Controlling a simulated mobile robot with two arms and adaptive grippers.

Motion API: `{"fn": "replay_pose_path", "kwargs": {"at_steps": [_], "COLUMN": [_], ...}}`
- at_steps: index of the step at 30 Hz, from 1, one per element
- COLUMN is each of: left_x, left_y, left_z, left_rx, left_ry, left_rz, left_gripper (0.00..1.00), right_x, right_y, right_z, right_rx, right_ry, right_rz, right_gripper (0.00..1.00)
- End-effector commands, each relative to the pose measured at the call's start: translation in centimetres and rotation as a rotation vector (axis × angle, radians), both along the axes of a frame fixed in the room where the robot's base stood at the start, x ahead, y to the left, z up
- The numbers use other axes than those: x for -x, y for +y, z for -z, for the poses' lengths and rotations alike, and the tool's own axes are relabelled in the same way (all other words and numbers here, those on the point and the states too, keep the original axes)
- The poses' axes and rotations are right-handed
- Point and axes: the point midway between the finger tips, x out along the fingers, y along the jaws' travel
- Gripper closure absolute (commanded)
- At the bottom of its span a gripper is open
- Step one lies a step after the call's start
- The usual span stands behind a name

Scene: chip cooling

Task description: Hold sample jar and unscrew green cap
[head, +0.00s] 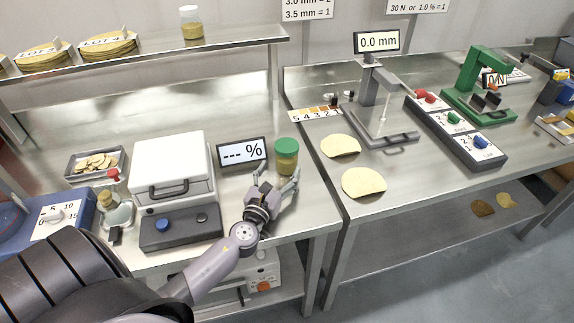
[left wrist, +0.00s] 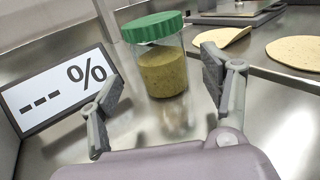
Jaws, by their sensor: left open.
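The sample jar (head: 286,164) is clear with yellow-green contents and stands upright on the steel table, right of the percent display. Its green cap (head: 287,145) sits on top. My left gripper (head: 276,181) is open just in front of the jar. In the left wrist view the jar (left wrist: 162,75) with its green cap (left wrist: 152,27) stands beyond and between the open fingers (left wrist: 160,90), and neither finger appears to touch it. My right gripper is not in either view.
The percent display (head: 242,152) stands close to the left of the jar, with a white-lidded device (head: 172,160) farther left. Chips (head: 363,183) lie on the right table. Another jar (head: 190,24) stands on the shelf. The table in front of the jar is bare.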

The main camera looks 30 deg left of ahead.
Motion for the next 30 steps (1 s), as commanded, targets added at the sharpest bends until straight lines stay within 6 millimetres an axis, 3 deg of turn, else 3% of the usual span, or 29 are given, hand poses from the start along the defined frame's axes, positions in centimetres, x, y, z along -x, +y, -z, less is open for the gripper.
{"fn": "replay_pose_path", "kwargs": {"at_steps": [7, 16, 25, 30], "left_x": [-1.9, -6.1, -6.6, -6.6], "left_y": [0.5, 1.5, 1.6, 1.6], "left_z": [-0.3, -0.2, -0.2, -0.2], "left_rx": [0.000, 0.001, 0.003, 0.001], "left_ry": [0.001, 0.002, 0.002, 0.002], "left_rz": [-0.001, -0.001, 0.000, 0.000], "left_gripper": [0.28, 0.28, 0.28, 0.39], "right_x": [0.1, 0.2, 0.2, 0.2], "right_y": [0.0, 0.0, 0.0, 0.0], "right_z": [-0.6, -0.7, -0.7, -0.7], "right_rx": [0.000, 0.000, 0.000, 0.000], "right_ry": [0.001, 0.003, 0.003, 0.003], "right_rz": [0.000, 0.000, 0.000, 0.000], "right_gripper": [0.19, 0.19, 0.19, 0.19]}}
